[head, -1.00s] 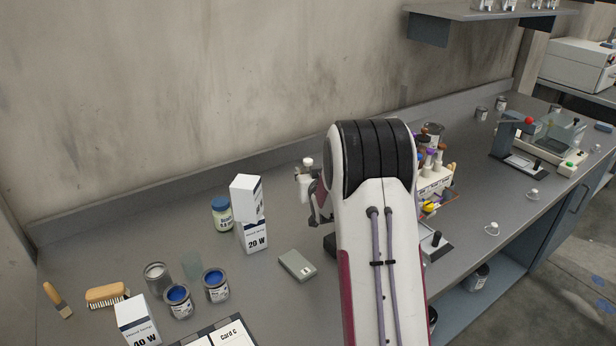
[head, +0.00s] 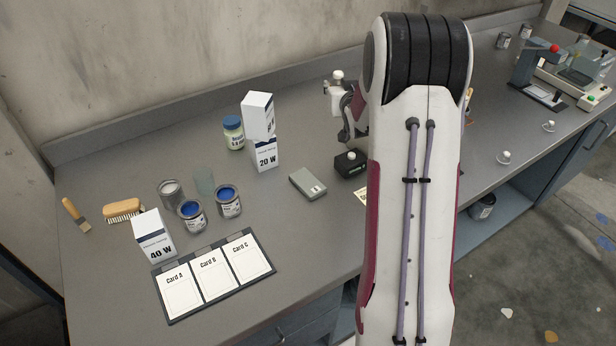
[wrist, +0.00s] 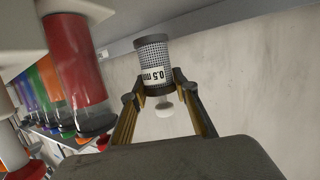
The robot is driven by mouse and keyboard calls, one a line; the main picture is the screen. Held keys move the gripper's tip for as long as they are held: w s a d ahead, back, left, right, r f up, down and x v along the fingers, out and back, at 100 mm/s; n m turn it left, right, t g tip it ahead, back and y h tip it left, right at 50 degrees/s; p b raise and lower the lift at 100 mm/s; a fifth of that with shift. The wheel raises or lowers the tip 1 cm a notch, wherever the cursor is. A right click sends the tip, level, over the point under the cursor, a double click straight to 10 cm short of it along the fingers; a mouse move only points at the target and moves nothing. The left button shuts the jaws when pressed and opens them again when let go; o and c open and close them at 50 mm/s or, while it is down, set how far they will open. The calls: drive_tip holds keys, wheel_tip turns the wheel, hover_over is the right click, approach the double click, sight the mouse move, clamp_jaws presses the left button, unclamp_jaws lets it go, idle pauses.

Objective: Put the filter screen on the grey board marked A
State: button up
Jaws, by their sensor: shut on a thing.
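In the wrist view my gripper (wrist: 157,90) is shut on the filter screen (wrist: 152,54), a dark mesh cylinder with a pale "0.5 mm" label. A white knob (wrist: 166,108) shows at its near end, between the fingers. In the head view my arm hides most of the gripper, and I cannot make out the screen clearly. A grey slab (head: 306,183) lies on the bench below and left of the gripper, with a small label too small to read. I cannot tell whether it is marked A.
A dark holder (head: 228,301) with Cards A, B and C lies at the front. Lamp boxes (head: 264,153), a jar (head: 233,133), blue paint cans (head: 229,201) and a brush (head: 124,211) stand left. A black block (head: 350,164) sits right of the slab. Coloured tubes (wrist: 75,62) show close by.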

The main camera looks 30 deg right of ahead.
drive_tip(key=s+a+n+t+y, duration=0.1)
drive_tip(key=s+a+n+y, duration=0.15)
drive_tip(key=s+a, duration=0.45)
drive_tip(key=n+y, duration=0.3)
drive_tip(key=y, duration=0.2)
hover_over(308, 182)
drive_tip(key=shift+w+f+h, duration=0.1)
drive_tip(key=shift+f+h, duration=0.15)
drive_tip(key=shift+f, duration=0.25)
drive_tip(key=shift+f, duration=2.95)
drive_tip(key=shift+f, duration=0.1)
drive_tip(key=shift+f, duration=1.95)
drive_tip(key=shift+f, duration=0.15)
drive_tip(key=o, duration=1.3)
drive_tip(key=shift+c, duration=0.2)
